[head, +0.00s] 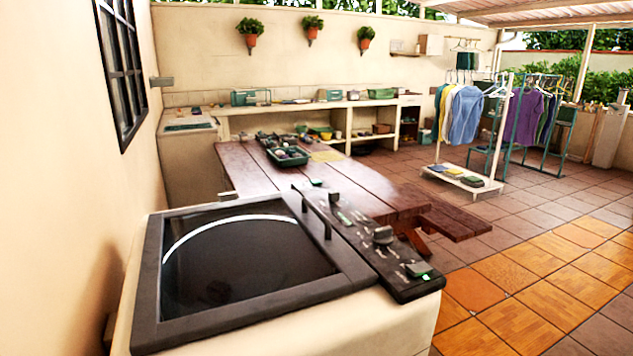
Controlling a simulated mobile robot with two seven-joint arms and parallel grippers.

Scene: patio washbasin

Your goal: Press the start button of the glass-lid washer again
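The glass-lid washer (390,322) stands close in front of me, at the bottom centre of the head view. Its dark-framed glass lid (240,255) is down, with a bar handle (318,216) along its right side. A dark control panel (360,235) runs along the right edge of the top, with knobs such as a grey one (383,236). A small green button (417,269) sits at the panel's near end; I take it for the start button, but its label is unreadable. Neither of my grippers is in view.
A wooden table (350,190) stands just behind the washer, with a green tray (288,158) of small items. A clothes rack base (465,180) stands back right. A wall (60,200) closes the left side. The tiled floor (540,290) at right is clear.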

